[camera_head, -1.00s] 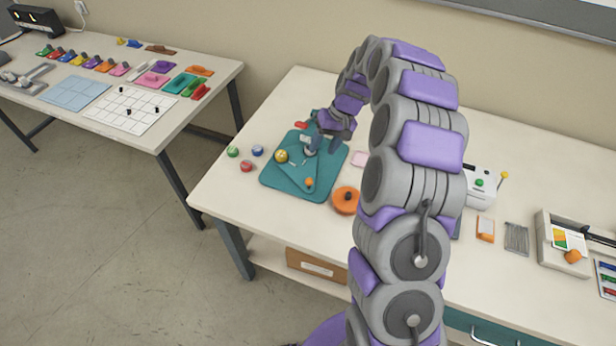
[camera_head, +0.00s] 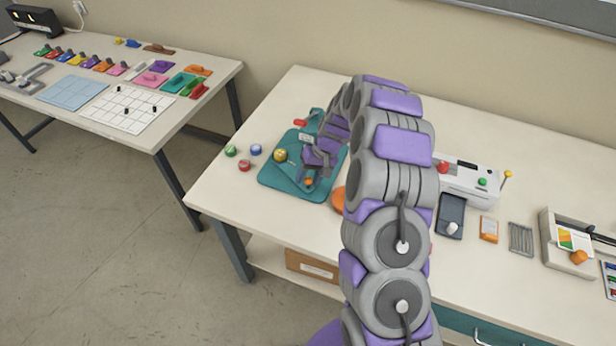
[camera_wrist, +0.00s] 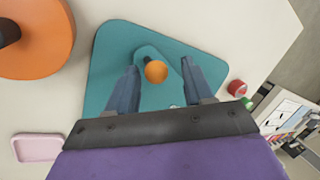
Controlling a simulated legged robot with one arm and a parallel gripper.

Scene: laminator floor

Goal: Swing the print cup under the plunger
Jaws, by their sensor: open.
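The teal base plate (camera_head: 270,184) lies on the near table, with a teal swing piece on it. A yellow round piece (camera_head: 280,155), which looks like the print cup, sits at the left of this piece. An orange knob (camera_head: 309,182) is at its front end. A grey part (camera_head: 306,138), perhaps the plunger, and a red handle (camera_head: 300,123) stand behind, partly hidden by my arm. My gripper (camera_wrist: 160,66) is open, and the orange knob (camera_wrist: 156,71) appears between its fingers in the wrist view. I cannot tell whether they touch it. The yellow piece is hidden there.
Green, blue and red round pieces (camera_head: 244,166) lie left of the plate. A large orange disc (camera_wrist: 38,35) with a dark knob and a pink tray (camera_wrist: 38,147) lie beside it. A white machine (camera_head: 470,183) stands to the right. The table's front left corner is clear.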

